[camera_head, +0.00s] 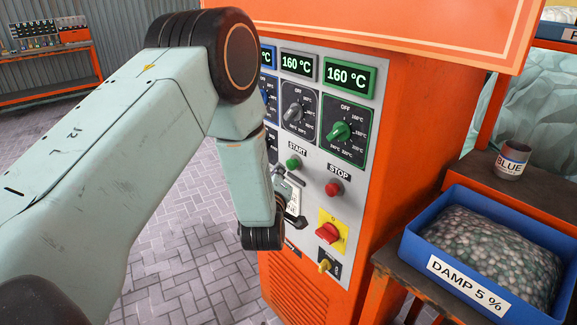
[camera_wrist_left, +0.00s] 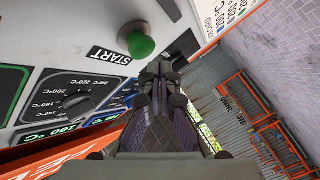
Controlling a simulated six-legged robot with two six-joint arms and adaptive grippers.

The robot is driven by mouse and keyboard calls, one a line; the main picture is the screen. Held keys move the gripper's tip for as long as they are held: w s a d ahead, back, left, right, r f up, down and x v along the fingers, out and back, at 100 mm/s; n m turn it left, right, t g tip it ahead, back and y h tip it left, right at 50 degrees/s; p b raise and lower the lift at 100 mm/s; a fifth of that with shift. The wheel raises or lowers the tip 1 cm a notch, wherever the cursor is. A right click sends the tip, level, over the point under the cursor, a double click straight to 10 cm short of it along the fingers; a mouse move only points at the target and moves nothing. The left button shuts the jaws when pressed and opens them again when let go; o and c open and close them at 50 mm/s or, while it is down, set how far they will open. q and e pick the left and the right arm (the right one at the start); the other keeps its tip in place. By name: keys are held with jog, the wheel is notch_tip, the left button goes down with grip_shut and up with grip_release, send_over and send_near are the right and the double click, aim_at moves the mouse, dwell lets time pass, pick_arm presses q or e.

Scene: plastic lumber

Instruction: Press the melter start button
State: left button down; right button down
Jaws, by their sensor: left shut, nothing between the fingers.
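The green START button (camera_head: 293,163) sits on the grey front panel (camera_head: 312,173) of the orange melter, under its black START label. In the left wrist view the round green button (camera_wrist_left: 140,43) stands out from the panel just beyond my fingertips, slightly left of them. My left gripper (camera_wrist_left: 161,78) is shut and empty, and its tips look apart from the button. In the head view my left forearm and wrist hide most of this gripper and the lower left of the panel. My right gripper is not in view.
A red STOP button (camera_head: 334,188) is right of START. Below are a red rotary switch on a yellow plate (camera_head: 331,232) and a yellow key switch (camera_head: 326,264). Dials and 160 °C displays are above. A blue DAMP 5 % crate (camera_head: 411,245) stands at right.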

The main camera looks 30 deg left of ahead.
pick_arm(q)
jog(key=shift+w+d, duration=0.1)
jog(key=shift+w, duration=0.05)
dwell(0.6)
jog(key=shift+w+d, duration=0.1)
jog(key=shift+w, duration=0.25)
jog(key=shift+w+d+b, duration=0.2)
jog(key=shift+w+b, duration=0.2)
jog(key=shift+w, duration=0.05)
dwell(0.9)
jog(key=shift+s, duration=0.1)
jog(key=shift+s+a+p, duration=0.3)
jog(key=shift+s+a, duration=0.1)
jog(key=shift+s, duration=0.4)
jog(key=shift+s+a+p, duration=0.25)
jog(key=shift+s+a, duration=0.05)
jog(key=shift+s, duration=0.45)
jog(key=shift+s+a+p, duration=0.25)
jog(key=shift+s+a, duration=0.05)
jog(key=shift+s, duration=0.5)
jog(key=shift+s+a+p, duration=0.25)
jog(key=shift+s+a, duration=0.05)
jog(key=shift+s, duration=0.45)
